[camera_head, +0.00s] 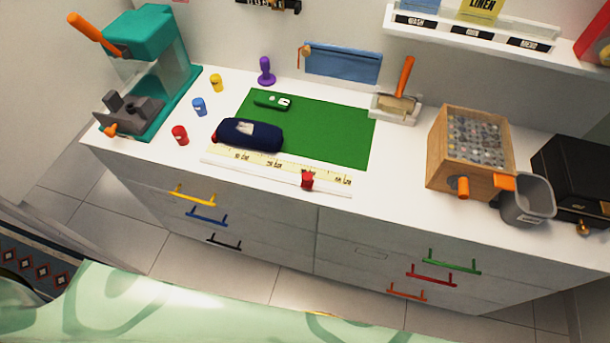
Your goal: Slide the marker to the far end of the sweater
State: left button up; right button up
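A small red block (307,181), which looks like the marker, sits on a pale measuring strip (262,168) along the front of the white dresser top. It is nearer the strip's right end. A dark navy rounded bundle (262,138) with a light label lies just behind the strip's left part, on the left front of a green mat (330,130). It may be the folded sweater; I cannot tell for sure. A bit of red (214,139) shows at the bundle's left end. Neither of my grippers is in view.
A teal press (160,40) and several coloured small pots stand at left. A green device (272,101) lies on the mat. A lint roller (398,100), wooden box (448,155), grey bin (528,200) and black box stand at right. Coloured drawer handles jut out below.

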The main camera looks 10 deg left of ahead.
aim_at(307, 182)
jog(key=k+j+z, duration=0.1)
jog(key=j+z, duration=0.25)
jog(key=k+j+z, duration=0.15)
jog(key=z, duration=0.2)
jog(key=j, duration=0.1)
